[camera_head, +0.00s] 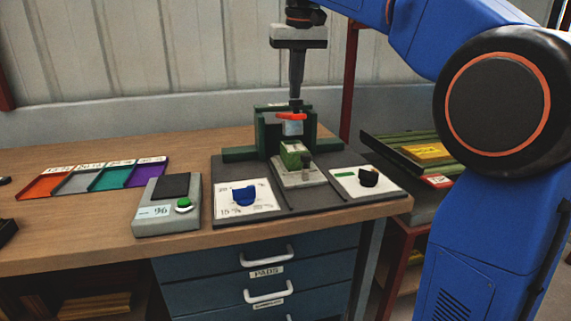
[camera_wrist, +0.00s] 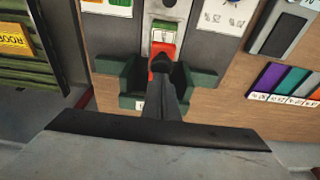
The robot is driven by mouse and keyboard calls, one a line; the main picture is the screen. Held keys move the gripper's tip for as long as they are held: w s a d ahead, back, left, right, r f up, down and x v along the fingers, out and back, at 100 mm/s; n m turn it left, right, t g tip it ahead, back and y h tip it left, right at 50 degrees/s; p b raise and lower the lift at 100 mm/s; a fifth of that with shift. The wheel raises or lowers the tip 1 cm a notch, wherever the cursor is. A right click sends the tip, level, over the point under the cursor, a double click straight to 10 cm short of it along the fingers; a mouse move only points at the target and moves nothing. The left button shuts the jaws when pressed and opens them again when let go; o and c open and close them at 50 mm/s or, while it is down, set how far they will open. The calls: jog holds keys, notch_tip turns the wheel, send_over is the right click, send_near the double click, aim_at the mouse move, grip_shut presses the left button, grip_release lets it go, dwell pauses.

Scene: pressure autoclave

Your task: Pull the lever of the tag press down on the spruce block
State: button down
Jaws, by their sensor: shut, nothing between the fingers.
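The tag press (camera_head: 267,135) is a dark green frame on a dark board, and its frame also shows in the wrist view (camera_wrist: 201,82). Its red lever (camera_head: 285,117) sticks out near the top, roughly level; it also shows in the wrist view (camera_wrist: 158,49). A green block with a pale front (camera_head: 293,156), seemingly the spruce block, sits below the lever on a grey slide. My gripper (camera_head: 296,106) is shut and points down at the lever from above. In the wrist view its tips (camera_wrist: 160,66) overlap the lever; I cannot tell whether they touch.
A grey device with a green button (camera_head: 183,203) stands left of the board. White plates with a blue knob (camera_head: 245,196) and a black knob (camera_head: 369,177) flank the slide. Coloured trays (camera_head: 79,183) lie at the left. A rack with green slats (camera_head: 401,147) stands right.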

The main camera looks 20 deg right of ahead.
jog(key=shift+r, duration=3)
